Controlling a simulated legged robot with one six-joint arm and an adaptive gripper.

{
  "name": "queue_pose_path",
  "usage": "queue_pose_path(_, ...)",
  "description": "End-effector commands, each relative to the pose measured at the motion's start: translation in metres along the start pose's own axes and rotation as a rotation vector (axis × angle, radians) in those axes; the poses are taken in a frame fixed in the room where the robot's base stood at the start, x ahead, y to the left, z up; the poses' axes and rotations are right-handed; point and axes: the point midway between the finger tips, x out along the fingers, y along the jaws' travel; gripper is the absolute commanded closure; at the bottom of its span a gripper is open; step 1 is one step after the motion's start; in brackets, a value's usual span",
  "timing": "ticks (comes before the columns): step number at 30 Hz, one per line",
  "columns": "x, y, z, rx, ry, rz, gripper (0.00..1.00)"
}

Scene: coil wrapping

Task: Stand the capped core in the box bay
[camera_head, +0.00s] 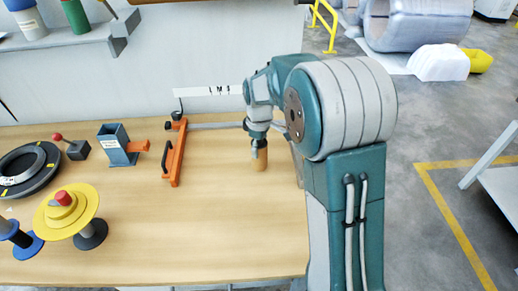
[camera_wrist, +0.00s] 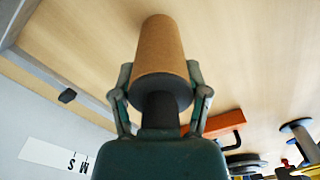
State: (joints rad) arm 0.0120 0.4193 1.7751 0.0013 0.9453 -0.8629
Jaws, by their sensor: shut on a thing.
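The core, a tan-brown cylinder (camera_wrist: 159,48), is held between the two fingers of my gripper (camera_wrist: 160,80) in the wrist view. Its end toward the gripper is dark, like a cap; its far end is hidden. In the head view the core (camera_head: 260,159) hangs roughly upright below my gripper (camera_head: 257,138), over the right part of the wooden table. I cannot tell whether it touches the table. I cannot clearly make out the box bay; my arm hides part of the table's right end.
An orange clamp-like frame (camera_head: 174,155) stands left of the core. Further left are a blue-grey open holder (camera_head: 117,148), a yellow flanged spool (camera_head: 66,213) and a black ring (camera_head: 28,168). A lettered white strip (camera_head: 208,91) is on the back wall. The front middle table is clear.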

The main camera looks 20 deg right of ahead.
Motion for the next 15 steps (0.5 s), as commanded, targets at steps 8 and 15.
queue_pose_path(8, 0.0092, 0.0000, -0.0002, 0.001, 0.001, 0.001, 1.00)
queue_pose_path(15, 0.0114, 0.0000, -0.0003, 0.001, 0.001, 0.001, 0.06)
